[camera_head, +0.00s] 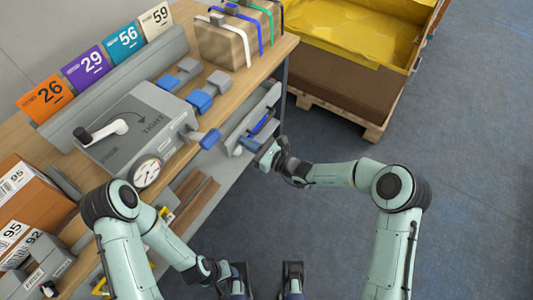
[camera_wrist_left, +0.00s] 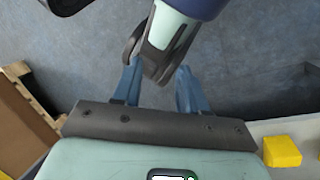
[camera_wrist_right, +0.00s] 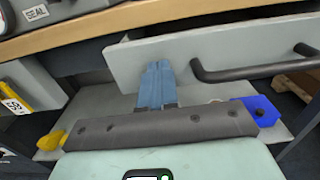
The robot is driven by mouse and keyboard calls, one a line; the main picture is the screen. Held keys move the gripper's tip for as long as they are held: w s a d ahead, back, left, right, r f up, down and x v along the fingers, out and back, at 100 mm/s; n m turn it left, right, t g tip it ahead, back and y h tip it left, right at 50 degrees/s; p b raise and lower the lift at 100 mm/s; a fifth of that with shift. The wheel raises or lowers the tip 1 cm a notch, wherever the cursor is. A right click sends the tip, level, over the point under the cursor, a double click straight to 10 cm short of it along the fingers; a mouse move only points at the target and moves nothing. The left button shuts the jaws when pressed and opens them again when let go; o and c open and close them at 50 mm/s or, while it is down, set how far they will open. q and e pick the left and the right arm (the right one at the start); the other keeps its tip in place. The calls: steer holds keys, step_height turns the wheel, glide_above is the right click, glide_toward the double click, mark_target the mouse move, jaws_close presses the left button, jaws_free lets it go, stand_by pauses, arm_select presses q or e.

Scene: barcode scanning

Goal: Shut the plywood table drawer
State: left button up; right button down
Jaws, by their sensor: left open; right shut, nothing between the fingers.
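The plywood table (camera_head: 285,42) runs diagonally across the left of the head view. In the right wrist view, the drawer front (camera_wrist_right: 215,55) has a dark bar handle (camera_wrist_right: 250,72). My right gripper (camera_wrist_right: 157,85) is shut and empty, its fingertips at the drawer front left of the handle. I cannot tell whether they touch, or how far the drawer stands out. My left gripper (camera_wrist_left: 158,88) is open and empty, low over the floor, away from the drawer.
A grey lever box (camera_head: 135,125), blue-and-grey blocks (camera_head: 200,100) and a strapped carton (camera_head: 222,45) stand on the table. A lower shelf (camera_wrist_right: 100,105) holds a blue item (camera_wrist_right: 258,108). A yellow-lined crate (camera_head: 350,75) on a pallet stands back right. Floor (camera_head: 470,180) at right is clear.

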mark_target(228, 132)
steer(key=b+x, duration=0.1)
steer(key=x, duration=0.5)
steer(key=shift+w+a+f+b, duration=0.1)
steer(key=shift+w+a+b, duration=0.15)
steer(key=shift+a+b, duration=0.05)
steer(key=shift+w+a, duration=0.1)
steer(key=shift+a, duration=0.05)
arm_select(q)
steer(key=shift+t, duration=0.6)
steer(key=w+f, duration=0.1)
steer(key=w+a+f, duration=0.1)
steer(key=w, duration=0.1)
steer(key=shift+a+f, duration=0.2)
steer(key=shift+f, duration=0.05)
arm_select(e)
steer(key=shift+a+r, duration=0.1)
steer(key=shift+r, duration=0.25)
